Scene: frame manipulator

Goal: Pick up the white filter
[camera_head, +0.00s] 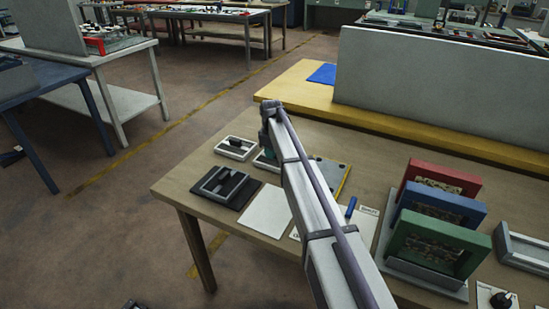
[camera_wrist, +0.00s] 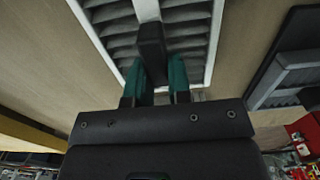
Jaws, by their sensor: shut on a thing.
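The white filter (camera_wrist: 189,40) has a white rim, grey pleats and a black handle (camera_wrist: 151,42) at its middle. In the wrist view it fills the upper middle. My gripper (camera_wrist: 157,68) has its two teal fingers shut on the handle from either side. In the head view, part of a white-framed piece (camera_head: 262,162) shows at the arm's left edge on the table; my arm hides the rest and most of the gripper. I cannot tell whether the filter touches the table.
Another white frame with a dark handle (camera_head: 236,148) lies to the left. A grey frame (camera_head: 222,184) lies on a dark mat, beside a white sheet (camera_head: 265,211). Red (camera_head: 437,176), blue (camera_head: 440,205) and green (camera_head: 440,242) frames stand in a rack at right.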

